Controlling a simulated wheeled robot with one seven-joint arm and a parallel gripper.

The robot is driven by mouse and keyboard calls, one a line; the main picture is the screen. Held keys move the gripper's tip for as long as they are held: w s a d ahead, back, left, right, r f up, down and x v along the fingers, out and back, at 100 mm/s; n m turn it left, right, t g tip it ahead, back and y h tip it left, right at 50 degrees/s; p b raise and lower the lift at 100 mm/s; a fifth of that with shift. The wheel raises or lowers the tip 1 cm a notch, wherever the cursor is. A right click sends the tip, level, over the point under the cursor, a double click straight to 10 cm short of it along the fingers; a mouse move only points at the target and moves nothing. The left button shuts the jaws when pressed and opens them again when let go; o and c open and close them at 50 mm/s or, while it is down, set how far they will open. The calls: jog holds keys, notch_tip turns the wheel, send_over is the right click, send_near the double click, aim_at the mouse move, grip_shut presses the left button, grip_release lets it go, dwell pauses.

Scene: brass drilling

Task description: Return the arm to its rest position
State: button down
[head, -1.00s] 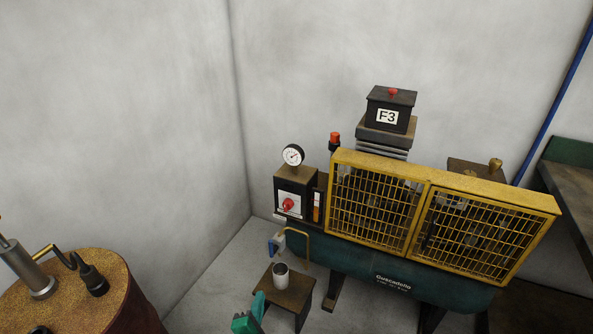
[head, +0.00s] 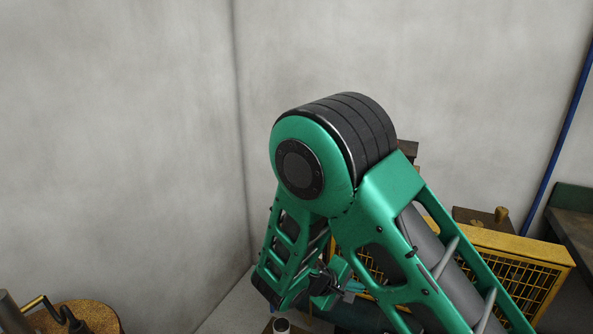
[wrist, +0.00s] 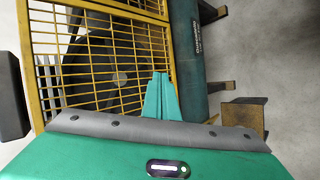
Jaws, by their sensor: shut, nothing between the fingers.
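My gripper (wrist: 160,76) shows in the wrist view as two teal fingers pressed together, with nothing between them. Behind the fingertips is the yellow mesh guard (wrist: 147,38) of the compressor; I cannot tell the exact gap. In the head view my green arm is folded, with its dark-banded elbow high in the middle of the picture. It hides most of the compressor. I cannot clearly make out the fingers in the head view.
The yellow guard's right part (head: 520,250) shows beside my arm. A bench (head: 573,225) stands at right. Bare wall surrounds the elbow at left and above.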

jog(key=s+d+r+m+g+y, duration=0.2)
jog(key=s+d+r+m+g, duration=0.3)
jog(key=d, duration=0.6)
jog(key=s+d+r+m+g+y, duration=0.15)
jog(key=s+d+r+m, duration=0.25)
jog(key=s+d+r, duration=0.5)
jog(key=s+d+r+m+y, duration=0.2)
jog(key=s+r, duration=0.1)
jog(key=s, duration=0.6)
jog(key=s+d+r+m+y, duration=0.2)
jog(key=s+r+m+y, duration=0.1)
jog(key=s, duration=0.5)
jog(key=shift+s+t, duration=0.35)
jog(key=shift+t, duration=0.1)
